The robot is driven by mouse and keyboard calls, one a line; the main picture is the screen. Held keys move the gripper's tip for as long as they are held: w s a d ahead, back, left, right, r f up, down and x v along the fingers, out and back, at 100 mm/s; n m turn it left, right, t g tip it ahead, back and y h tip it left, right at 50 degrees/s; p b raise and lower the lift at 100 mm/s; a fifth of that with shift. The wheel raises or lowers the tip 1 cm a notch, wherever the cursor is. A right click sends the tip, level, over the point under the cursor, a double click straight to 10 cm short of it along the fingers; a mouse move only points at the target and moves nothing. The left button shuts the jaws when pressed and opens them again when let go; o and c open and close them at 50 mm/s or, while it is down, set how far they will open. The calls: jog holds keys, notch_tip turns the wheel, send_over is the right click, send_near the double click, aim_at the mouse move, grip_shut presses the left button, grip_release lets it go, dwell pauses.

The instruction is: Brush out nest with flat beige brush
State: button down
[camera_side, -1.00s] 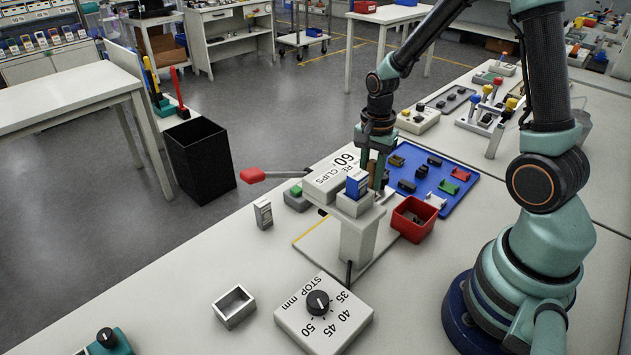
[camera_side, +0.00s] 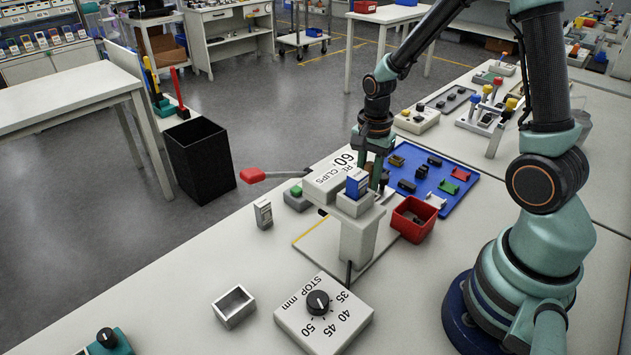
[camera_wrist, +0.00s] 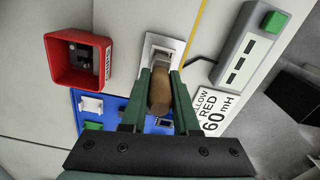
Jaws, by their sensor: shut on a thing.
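My gripper (camera_wrist: 160,95) is shut on a brown-handled tool, apparently the brush (camera_wrist: 159,92); its brown end shows between the green fingers in the wrist view. The brush's far end is hard to make out. Beyond the fingertips is a pale square fixture, apparently the nest (camera_wrist: 177,47), with a grey part at its middle. I cannot tell whether the brush touches it. In the side view my gripper (camera_side: 378,178) is low behind the grey press (camera_side: 357,240), which hides the nest and most of the brush.
A red bin (camera_side: 413,219) stands right of the press, also in the wrist view (camera_wrist: 78,62). A blue mat (camera_side: 452,200) holds several connectors. The press's red-tipped lever (camera_side: 253,175) sticks out left. A stop dial box (camera_side: 323,315) and small open tray (camera_side: 234,307) stand in front.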

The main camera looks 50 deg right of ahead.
jog(key=shift+d, duration=0.65)
jog(key=shift+a, duration=0.15)
jog(key=shift+a, duration=0.65)
jog(key=shift+r, duration=0.2)
jog(key=shift+r, duration=4.4)
